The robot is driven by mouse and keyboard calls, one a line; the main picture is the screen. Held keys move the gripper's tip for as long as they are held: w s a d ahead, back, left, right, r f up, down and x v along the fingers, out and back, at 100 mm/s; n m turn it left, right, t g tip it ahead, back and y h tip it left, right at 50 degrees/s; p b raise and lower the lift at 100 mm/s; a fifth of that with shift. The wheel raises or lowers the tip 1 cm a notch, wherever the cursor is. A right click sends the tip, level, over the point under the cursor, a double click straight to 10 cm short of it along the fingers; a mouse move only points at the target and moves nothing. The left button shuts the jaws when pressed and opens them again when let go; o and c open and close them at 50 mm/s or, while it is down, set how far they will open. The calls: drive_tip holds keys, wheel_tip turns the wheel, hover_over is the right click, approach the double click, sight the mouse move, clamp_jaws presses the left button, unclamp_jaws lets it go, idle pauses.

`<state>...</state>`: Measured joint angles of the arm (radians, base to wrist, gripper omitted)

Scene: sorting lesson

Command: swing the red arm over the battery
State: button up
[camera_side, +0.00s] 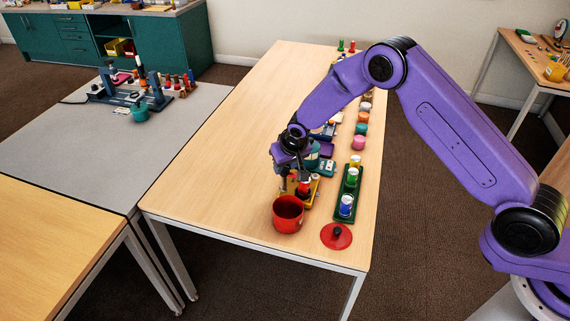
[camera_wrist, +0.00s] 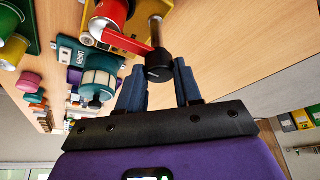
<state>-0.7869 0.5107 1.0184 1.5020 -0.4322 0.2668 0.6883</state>
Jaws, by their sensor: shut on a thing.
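My gripper (camera_wrist: 159,66) is shut on a black knob (camera_wrist: 158,67), one fingertip on each side of it. The red arm (camera_wrist: 126,48) runs left from beside the knob in the wrist view. A silver post (camera_wrist: 155,31) stands from a yellow base (camera_wrist: 133,43) next to the knob. A red can-shaped thing with a pale end, seemingly the battery (camera_wrist: 114,12), stands on the base; the arm's far end overlaps its pale end in this view. I cannot tell whether they touch. In the side view my gripper (camera_side: 292,181) is low over the yellow base (camera_side: 314,190), largely hiding the arm.
A red pot (camera_side: 288,214) stands in front of my gripper, with a red lid (camera_side: 336,236) beside it. A green tray (camera_side: 346,207) of several cans lies to the right. A teal device (camera_wrist: 85,55) adjoins the base. The table's left part is bare.

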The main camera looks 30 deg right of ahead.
drive_tip(key=o, duration=1)
drive_tip(key=shift+r, duration=0.1)
drive_tip(key=v, duration=1.7)
drive_tip(key=shift+r, duration=0.15)
drive_tip(key=shift+s, duration=0.1)
